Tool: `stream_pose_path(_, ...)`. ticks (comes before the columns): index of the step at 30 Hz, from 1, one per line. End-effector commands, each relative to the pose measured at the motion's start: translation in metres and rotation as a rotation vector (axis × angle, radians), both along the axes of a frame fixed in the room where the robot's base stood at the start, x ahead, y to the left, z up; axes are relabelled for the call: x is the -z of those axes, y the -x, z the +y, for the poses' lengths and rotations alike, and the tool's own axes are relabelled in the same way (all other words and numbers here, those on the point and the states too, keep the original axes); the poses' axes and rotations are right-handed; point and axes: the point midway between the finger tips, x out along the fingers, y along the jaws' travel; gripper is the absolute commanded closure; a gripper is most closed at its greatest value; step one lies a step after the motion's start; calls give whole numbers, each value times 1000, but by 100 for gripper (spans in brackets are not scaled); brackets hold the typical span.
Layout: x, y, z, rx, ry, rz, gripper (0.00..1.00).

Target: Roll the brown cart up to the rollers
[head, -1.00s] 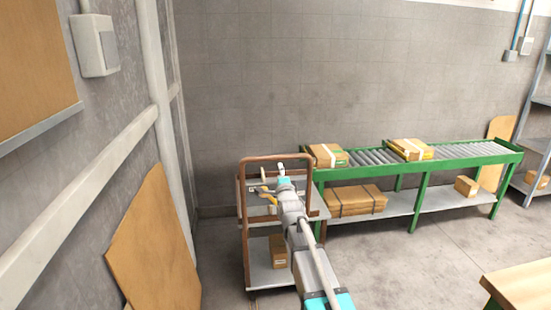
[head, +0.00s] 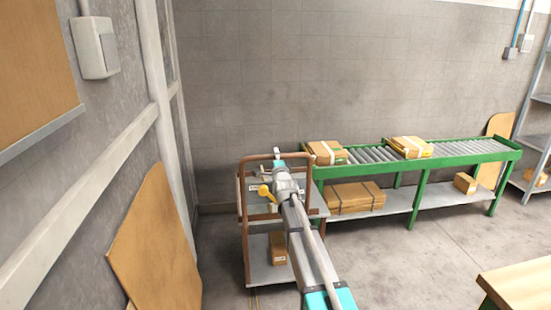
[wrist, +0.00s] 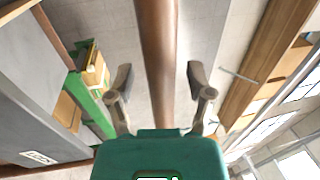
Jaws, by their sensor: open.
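The brown cart (head: 245,240) is a tube-framed trolley with grey shelves, standing by the near left end of the rollers. Its upright brown handle frame (head: 249,160) rises above the top shelf. The rollers (head: 370,154) form a grey conveyor on a green frame along the back wall. My gripper (wrist: 160,76) is open, with a brown bar (wrist: 158,45) of the cart running between its parted fingers. In the head view, my gripper is at the top of the handle frame, its fingers too small to make out clearly.
Taped boxes (head: 326,153) lie on the rollers, and more boxes (head: 355,197) on the shelf below. A small box (head: 277,248) sits on the cart's lower shelf. A brown board (head: 155,245) leans at left. A wooden table (head: 520,288) stands front right. The middle floor is clear.

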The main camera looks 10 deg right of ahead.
Motion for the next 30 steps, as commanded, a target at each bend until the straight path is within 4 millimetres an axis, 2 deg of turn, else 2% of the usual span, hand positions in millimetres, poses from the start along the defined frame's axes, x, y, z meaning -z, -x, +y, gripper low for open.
stream_pose_path(2, 0, 0, 0, 0, 0, 0, 32)
stream_pose_path(3, 0, 0, 0, 0, 0, 0, 36)
stream_pose_path(12, 0, 0, 0, 0, 0, 0, 92)
stream_pose_path(14, 0, 0, 0, 0, 0, 0, 100)
stream_pose_path(30, 0, -8, 1, -2, 0, 0, 100)
